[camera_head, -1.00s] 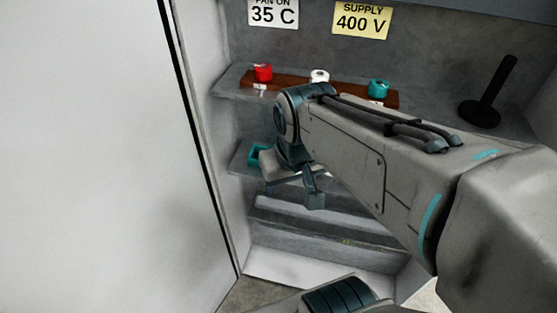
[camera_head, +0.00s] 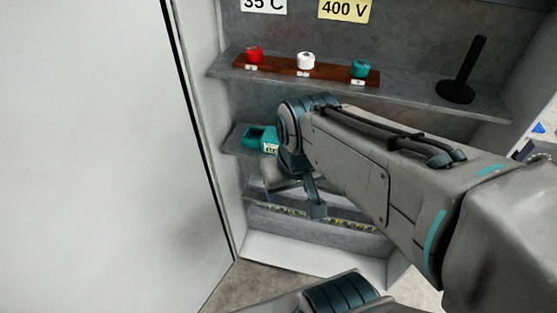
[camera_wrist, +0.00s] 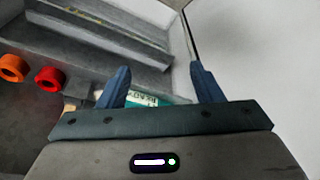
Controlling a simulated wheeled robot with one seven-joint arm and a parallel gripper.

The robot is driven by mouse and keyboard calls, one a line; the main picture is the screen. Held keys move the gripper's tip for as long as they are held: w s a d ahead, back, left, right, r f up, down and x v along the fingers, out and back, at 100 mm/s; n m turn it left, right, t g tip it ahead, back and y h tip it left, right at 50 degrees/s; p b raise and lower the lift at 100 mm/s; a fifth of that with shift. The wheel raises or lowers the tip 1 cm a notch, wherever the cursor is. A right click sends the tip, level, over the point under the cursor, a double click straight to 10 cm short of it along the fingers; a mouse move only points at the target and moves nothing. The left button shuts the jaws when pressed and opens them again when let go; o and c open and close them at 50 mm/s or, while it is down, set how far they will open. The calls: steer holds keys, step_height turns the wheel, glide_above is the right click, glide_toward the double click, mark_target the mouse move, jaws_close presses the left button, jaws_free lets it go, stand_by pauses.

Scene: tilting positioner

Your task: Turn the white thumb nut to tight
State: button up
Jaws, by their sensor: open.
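The white thumb nut (camera_head: 306,60) stands on a brown strip (camera_head: 281,68) on the upper shelf, between a red nut (camera_head: 254,54) and a teal nut (camera_head: 361,67). A small white label sits on the strip in front of each nut, too small to read. My gripper (camera_head: 313,205) is below the upper shelf, well under and apart from the white nut, and partly hidden by my arm. In the wrist view my gripper (camera_wrist: 161,82) is open with nothing between its fingertips. I cannot make out the white nut in that view.
A teal device (camera_head: 261,139) sits on the lower left shelf, and a black post on a round base (camera_head: 466,75) stands at the upper shelf's right. A white panel (camera_head: 90,150) closes off the left. The wrist view shows orange (camera_wrist: 13,68) and red (camera_wrist: 48,79) round parts.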

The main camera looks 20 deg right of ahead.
steer(key=shift+r, duration=0.1)
step_height(320, 180, up, 25)
steer(key=m+t+p, duration=0.1)
steer(key=p, duration=0.7)
glide_above(307, 56)
steer(key=s, duration=0.6)
steer(key=shift+t, duration=0.3)
steer(key=p+x, duration=0.1)
steer(key=x, duration=0.5)
steer(key=p+x, duration=0.1)
steer(key=x, duration=0.6)
steer(key=shift+w, duration=0.35)
steer(key=shift+c, duration=0.2)
steer(key=c, duration=0.9)
